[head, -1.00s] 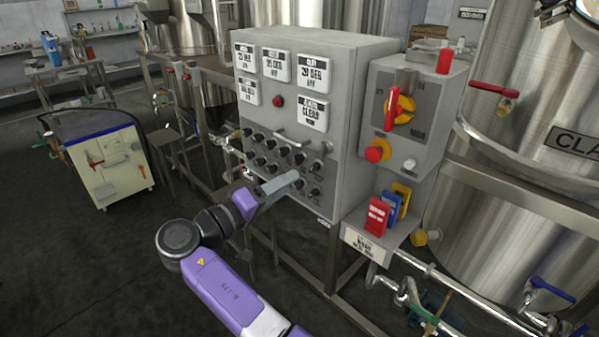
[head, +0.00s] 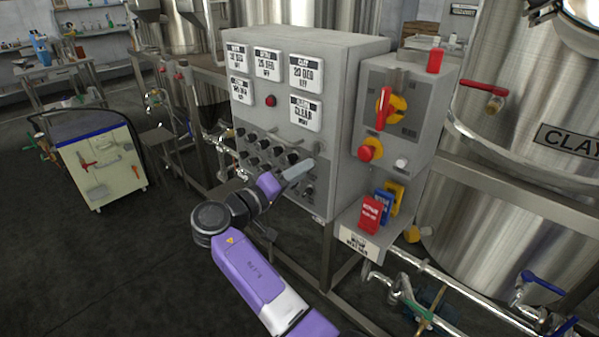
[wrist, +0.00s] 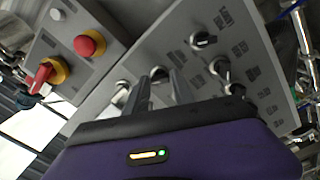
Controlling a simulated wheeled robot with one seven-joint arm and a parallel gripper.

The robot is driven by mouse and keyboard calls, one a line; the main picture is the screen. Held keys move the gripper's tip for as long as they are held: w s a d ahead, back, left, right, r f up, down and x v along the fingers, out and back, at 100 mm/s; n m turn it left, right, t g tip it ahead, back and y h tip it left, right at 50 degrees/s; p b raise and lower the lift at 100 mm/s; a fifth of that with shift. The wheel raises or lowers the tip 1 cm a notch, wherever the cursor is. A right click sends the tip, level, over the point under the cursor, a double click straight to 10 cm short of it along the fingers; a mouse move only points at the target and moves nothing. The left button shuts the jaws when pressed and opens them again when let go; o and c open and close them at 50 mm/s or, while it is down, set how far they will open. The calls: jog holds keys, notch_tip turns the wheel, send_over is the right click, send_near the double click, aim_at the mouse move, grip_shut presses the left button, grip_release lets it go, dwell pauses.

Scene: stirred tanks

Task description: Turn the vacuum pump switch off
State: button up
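The grey control panel (head: 340,130) carries rows of black rotary knobs (head: 262,145) on its lower front. Their labels are too small to read, so I cannot tell which one is the vacuum pump switch. My gripper (head: 306,167) is at the panel's lower right, in front of the knobs, hiding part of them. In the wrist view my gripper (wrist: 161,82) shows two grey fingers apart, pointing at the panel, with a knob (wrist: 158,74) at or just beyond the gap. I cannot tell whether they touch it. Other knobs (wrist: 204,41) sit to the right.
A side box bears a red-and-yellow rotary switch (head: 384,108) and a red button (head: 370,149), close right of the panel. Red, blue and yellow tags (head: 371,213) hang below. A horizontal bar handle crosses the panel above my gripper. A steel tank (head: 520,180) stands right.

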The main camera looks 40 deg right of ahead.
grip_shut()
jog(key=shift+r+p, duration=0.1)
jog(key=shift+p, duration=0.2)
jog(key=shift+a+n+p, duration=0.1)
jog(key=shift+n+p, duration=5.4)
jog(key=shift+n, duration=0.5)
jog(key=o, duration=0.5)
grip_release()
